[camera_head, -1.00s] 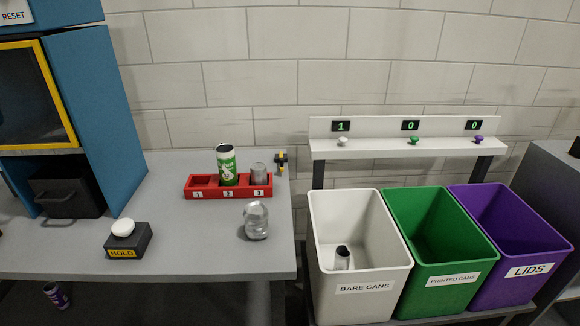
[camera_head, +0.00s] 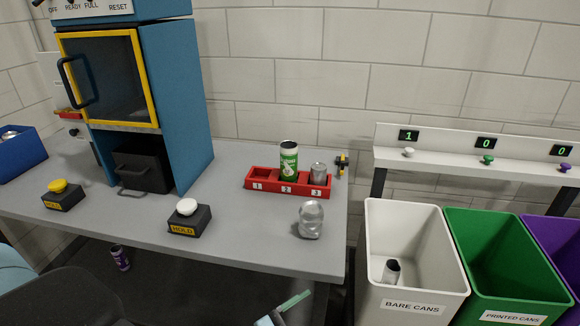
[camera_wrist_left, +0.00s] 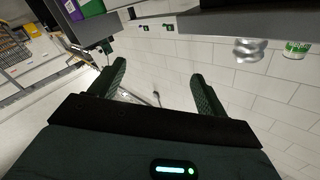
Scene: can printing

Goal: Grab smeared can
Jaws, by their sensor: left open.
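A green printed can (camera_head: 289,160) stands upright in slot 2 of the red rack (camera_head: 262,183); I cannot tell if its print is smeared. A crumpled silver can (camera_head: 311,220) stands on the table in front of the rack. A purple can (camera_head: 120,257) is on the floor under the table. My left gripper (camera_wrist_left: 155,78) is open and empty in the left wrist view, apart from the crumpled can (camera_wrist_left: 250,50) and green can (camera_wrist_left: 297,48). My right gripper cannot be made out.
The blue machine (camera_head: 170,90) stands at the left of the table (camera_head: 250,240). Hold buttons (camera_head: 189,220) sit near the front edge. The white bare cans bin (camera_head: 385,240) holds a can. The green bin (camera_head: 500,260) and purple bin (camera_head: 569,240) stand right of it.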

